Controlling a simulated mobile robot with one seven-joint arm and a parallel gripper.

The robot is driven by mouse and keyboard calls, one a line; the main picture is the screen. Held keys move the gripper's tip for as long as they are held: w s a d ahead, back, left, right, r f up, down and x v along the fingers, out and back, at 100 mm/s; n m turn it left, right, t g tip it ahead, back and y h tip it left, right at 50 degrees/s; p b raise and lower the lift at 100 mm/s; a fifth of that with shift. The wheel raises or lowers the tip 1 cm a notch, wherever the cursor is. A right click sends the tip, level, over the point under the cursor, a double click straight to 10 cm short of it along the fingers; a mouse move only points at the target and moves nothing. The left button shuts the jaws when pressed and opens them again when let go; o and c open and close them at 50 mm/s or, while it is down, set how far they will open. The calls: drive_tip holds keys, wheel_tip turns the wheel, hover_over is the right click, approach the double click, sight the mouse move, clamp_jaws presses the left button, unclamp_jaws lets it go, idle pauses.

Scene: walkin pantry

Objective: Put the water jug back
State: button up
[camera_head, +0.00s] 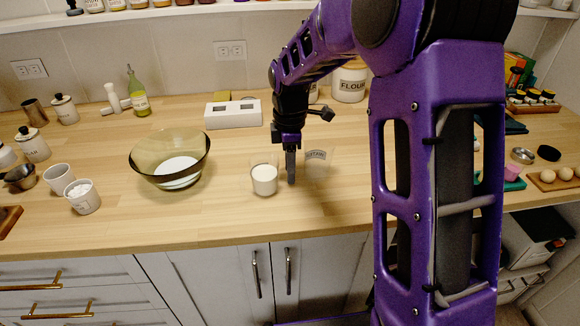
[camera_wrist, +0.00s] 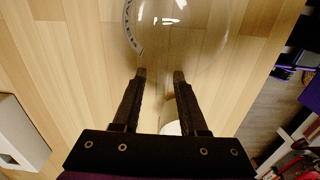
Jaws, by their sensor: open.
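A clear, see-through vessel with dark curved lettering, which looks like the water jug (camera_head: 318,166), stands on the wooden counter just right of my gripper (camera_head: 291,180). Its outline is faint and I cannot tell how full it is. In the wrist view the jug (camera_wrist: 180,30) shows as a round clear shape just beyond the fingertips. My gripper (camera_wrist: 160,75) is open there, with its two dark fingers apart and nothing visibly held between them. In the head view its fingers point down close to the counter.
A clear cup with white contents (camera_head: 264,181) stands close left of my gripper. Further left is a tinted glass bowl (camera_head: 168,164). A white box-like device (camera_head: 232,114) and a flour canister (camera_head: 349,82) stand behind. The counter's front strip is clear.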

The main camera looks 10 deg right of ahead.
wheel_tip(320, 180, up, 12)
drive_tip(key=shift+r+p, duration=0.2)
drive_tip(key=shift+p, duration=0.85)
